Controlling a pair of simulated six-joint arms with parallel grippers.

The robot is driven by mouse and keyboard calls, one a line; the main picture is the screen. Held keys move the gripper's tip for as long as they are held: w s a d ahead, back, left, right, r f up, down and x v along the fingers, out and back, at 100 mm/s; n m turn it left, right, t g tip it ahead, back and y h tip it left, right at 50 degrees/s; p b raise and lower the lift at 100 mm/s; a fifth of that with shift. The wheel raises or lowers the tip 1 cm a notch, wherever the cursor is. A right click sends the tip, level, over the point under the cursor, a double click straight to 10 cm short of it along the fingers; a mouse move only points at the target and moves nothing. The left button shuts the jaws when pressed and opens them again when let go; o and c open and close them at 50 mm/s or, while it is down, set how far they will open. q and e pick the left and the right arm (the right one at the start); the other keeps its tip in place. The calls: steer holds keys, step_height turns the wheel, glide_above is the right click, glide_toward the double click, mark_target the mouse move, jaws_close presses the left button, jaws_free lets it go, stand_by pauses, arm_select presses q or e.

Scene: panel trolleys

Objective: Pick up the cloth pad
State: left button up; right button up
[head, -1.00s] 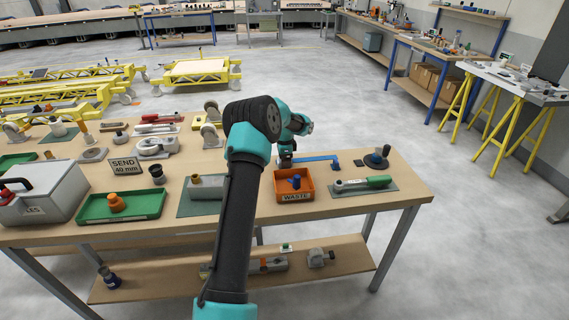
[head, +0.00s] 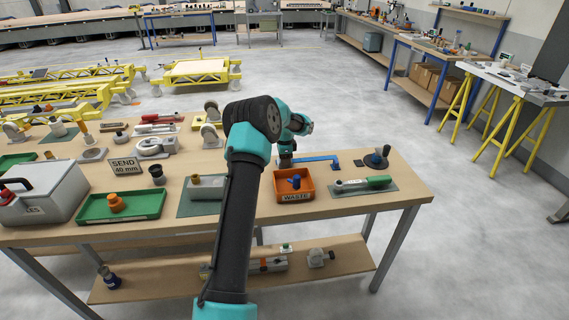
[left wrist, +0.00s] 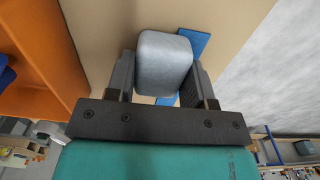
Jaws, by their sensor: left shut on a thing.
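The cloth pad (left wrist: 163,63) is a pale grey-blue block with rounded edges in the left wrist view. My left gripper (left wrist: 158,80) is shut on it, one dark finger on each side. In the head view my left gripper (head: 286,161) is over the bench, just behind the orange waste bin. The pad cannot be made out clearly there. My right gripper is not in view.
The orange WASTE bin (head: 295,197) with a blue item inside stands close to the gripper. A blue strip (head: 318,158) lies beside and behind the pad. A green-handled tool (head: 364,182) lies on a mat at right. A green tray (head: 121,205) is at left.

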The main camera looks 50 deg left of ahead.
arm_select(q)
step_height(320, 180, up, 10)
steer(key=shift+r, duration=0.1)
stand_by(0.6)
steer(key=o, duration=0.3)
steer(key=shift+c, duration=1.2)
